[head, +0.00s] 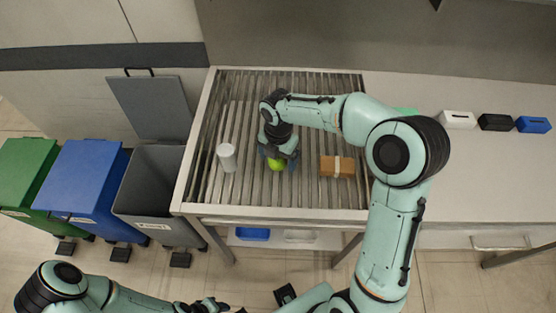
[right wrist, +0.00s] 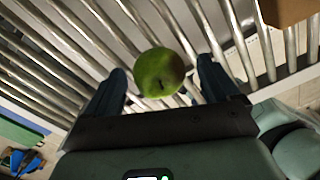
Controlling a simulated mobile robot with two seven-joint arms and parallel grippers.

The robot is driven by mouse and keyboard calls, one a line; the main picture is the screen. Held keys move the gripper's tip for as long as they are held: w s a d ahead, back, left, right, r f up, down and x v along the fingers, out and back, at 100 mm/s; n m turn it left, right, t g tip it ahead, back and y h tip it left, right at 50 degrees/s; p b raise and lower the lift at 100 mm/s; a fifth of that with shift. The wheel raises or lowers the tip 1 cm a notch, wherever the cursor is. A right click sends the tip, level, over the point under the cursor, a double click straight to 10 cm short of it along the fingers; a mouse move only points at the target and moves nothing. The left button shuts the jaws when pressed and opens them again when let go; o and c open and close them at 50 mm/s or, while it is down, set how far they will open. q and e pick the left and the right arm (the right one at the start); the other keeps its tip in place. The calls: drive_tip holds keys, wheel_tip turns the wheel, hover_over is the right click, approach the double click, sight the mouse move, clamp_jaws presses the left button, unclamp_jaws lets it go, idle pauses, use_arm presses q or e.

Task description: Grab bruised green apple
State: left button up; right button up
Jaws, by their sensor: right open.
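The green apple (head: 276,164) rests on the roller conveyor (head: 300,200). In the right wrist view the apple (right wrist: 159,72) shows a brownish patch on its right side. My right gripper (head: 278,158) is over the apple. In the right wrist view its two fingers (right wrist: 163,85) are open, one on each side of the apple, with gaps between them and it. My left gripper (head: 212,306) is low at the bottom edge of the head view, away from the conveyor. Its jaws are too small to make out.
A white cylinder (head: 227,157) stands left of the apple, and a brown box (head: 337,166) lies to the right. Green (head: 24,170), blue (head: 85,180) and grey (head: 160,190) bins stand left of the conveyor. White (head: 457,119), black (head: 496,122) and blue (head: 533,124) boxes sit on the right counter.

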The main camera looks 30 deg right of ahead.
drive_tip(key=c, duration=1.2)
drive_tip(key=shift+o, duration=0.2)
drive_tip(key=shift+r, duration=0.1)
